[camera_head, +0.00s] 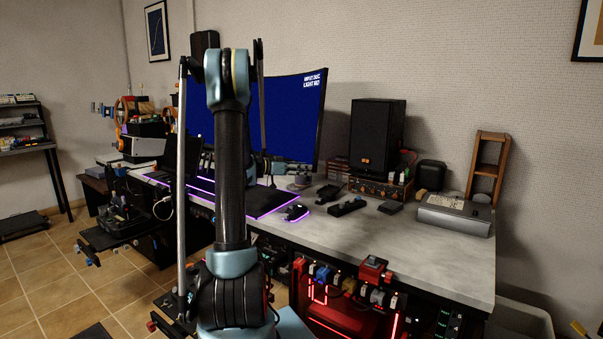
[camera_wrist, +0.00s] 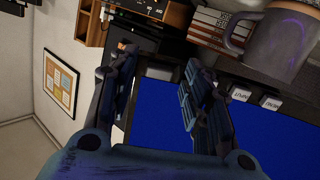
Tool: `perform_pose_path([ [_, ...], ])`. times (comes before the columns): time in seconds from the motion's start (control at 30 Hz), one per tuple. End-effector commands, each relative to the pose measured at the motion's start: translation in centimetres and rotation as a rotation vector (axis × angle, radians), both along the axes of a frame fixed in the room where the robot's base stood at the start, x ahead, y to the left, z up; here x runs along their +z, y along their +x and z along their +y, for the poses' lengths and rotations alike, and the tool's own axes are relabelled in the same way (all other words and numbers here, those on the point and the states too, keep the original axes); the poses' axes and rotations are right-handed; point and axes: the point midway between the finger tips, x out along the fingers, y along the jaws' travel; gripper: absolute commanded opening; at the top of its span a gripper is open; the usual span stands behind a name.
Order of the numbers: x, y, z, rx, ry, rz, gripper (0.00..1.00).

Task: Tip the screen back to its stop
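The screen (camera_head: 292,115) is a wide, dark-framed monitor with a plain blue picture and small white text at its upper right. It stands at the back of the desk, partly hidden behind my arm. In the wrist view the blue screen (camera_wrist: 265,125) fills the lower middle and right, cut across by a finger. My gripper (camera_wrist: 158,60) shows there with its two dark fingers spread apart and a gap between the tips. The fingers are in front of the screen's upper-left part in that view; I cannot tell whether they touch it.
The desk (camera_head: 440,262) has free room at its front right. A black speaker (camera_head: 376,135), a grey device (camera_head: 452,215) and a wooden rack (camera_head: 487,170) stand right of the screen. A mug (camera_wrist: 275,42) and white INPUT and MENU labels (camera_wrist: 240,93) show beside the screen.

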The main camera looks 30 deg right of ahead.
Motion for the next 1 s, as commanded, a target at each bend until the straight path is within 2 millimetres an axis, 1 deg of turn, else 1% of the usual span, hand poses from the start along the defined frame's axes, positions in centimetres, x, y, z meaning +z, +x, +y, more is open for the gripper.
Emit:
perform_pose_path([
  [0.23, 0.0, 0.0, 0.1, -0.001, 0.001, -0.001, 0.45],
  [0.37, 0.1, 0.2, 0.9, 0.000, 0.002, -0.001, 0.45],
  [0.47, 0.3, 0.5, 2.3, 0.002, 0.001, -0.001, 0.45],
  [0.8, 1.2, 1.9, 8.5, 0.001, 0.001, 0.001, 0.45],
  [1.0, 1.6, 2.4, 10.8, 0.001, 0.000, 0.001, 0.45],
])
